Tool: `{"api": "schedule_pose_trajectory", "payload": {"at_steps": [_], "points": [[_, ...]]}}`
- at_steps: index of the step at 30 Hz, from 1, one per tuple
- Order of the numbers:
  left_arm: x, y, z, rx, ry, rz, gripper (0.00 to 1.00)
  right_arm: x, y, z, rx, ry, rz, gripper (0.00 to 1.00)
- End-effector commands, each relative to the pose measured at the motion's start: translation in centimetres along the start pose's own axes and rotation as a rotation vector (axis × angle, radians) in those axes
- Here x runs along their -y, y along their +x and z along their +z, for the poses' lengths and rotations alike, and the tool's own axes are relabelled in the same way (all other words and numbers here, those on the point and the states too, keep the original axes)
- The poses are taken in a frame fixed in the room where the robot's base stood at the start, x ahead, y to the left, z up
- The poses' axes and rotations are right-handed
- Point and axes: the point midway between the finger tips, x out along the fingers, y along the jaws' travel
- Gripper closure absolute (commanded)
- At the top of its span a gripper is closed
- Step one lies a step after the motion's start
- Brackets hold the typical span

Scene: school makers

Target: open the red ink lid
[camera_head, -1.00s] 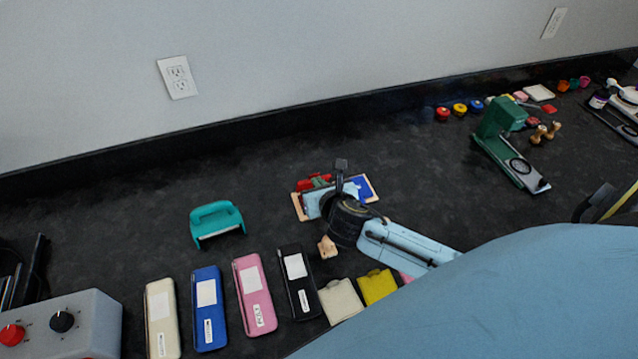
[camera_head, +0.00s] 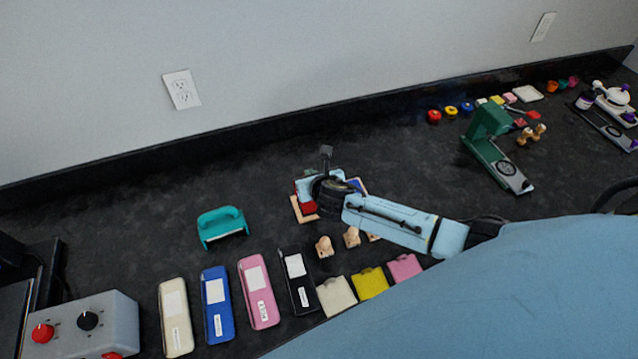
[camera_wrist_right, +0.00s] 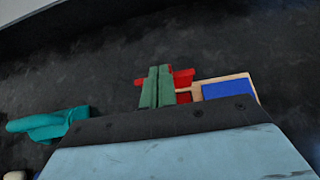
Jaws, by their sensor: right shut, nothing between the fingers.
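The red ink (camera_head: 307,208) sits at the left end of a small wooden tray, partly covered by my right wrist in the head view. In the right wrist view the red ink (camera_wrist_right: 184,79) shows on both sides of my green fingers. My right gripper (camera_wrist_right: 157,74) is shut and empty, with its fingertips in front of the red ink. I cannot tell whether they touch it, or whether its lid is raised. A blue ink (camera_wrist_right: 228,89) lies to its right in the wooden tray (camera_wrist_right: 195,95). My left gripper is not in view.
A teal hole punch (camera_head: 221,227) stands left of the tray. Several pencil-case-like boxes, a white pad (camera_head: 332,296), a yellow pad (camera_head: 370,284) and wooden stamps (camera_head: 324,247) lie in front. A green press (camera_head: 495,150) stands to the right. Dark counter behind the tray is clear.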

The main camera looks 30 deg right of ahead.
Motion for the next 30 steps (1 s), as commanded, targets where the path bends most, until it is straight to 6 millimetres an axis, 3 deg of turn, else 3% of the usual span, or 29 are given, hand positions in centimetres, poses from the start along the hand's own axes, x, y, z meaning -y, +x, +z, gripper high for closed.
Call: {"api": "schedule_pose_trajectory", "payload": {"at_steps": [9, 30], "points": [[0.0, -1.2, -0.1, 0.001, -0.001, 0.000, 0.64, 0.1, 1.4, 1.4, 0.001, 0.001, -0.002, 1.00], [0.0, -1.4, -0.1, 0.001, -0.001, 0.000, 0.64, 0.1, 1.9, 1.6, 0.000, 0.001, -0.001, 1.00]]}}
